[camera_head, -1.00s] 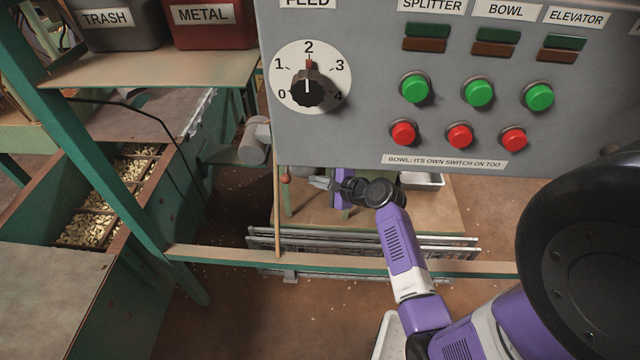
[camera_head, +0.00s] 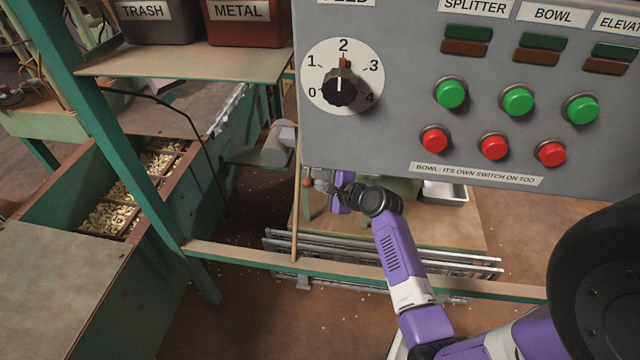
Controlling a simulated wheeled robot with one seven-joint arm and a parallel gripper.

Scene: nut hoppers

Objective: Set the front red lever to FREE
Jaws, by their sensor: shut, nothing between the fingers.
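A small red ball knob (camera_head: 307,183), which looks like the top of the red lever, shows below the left end of the grey panel. Its stem is thin and hard to make out, and no FREE mark can be read. My gripper (camera_head: 318,185) is shut and empty at the end of my purple arm, just right of the knob. The fingertips seem very near the knob; I cannot tell whether they touch it.
The grey control panel (camera_head: 400,140) with a dial and buttons hangs above my arm. A thin wooden pole (camera_head: 296,225) stands left of the knob. A green rail (camera_head: 350,272) crosses below. Bins (camera_head: 155,25) and nut hoppers (camera_head: 110,216) are at left.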

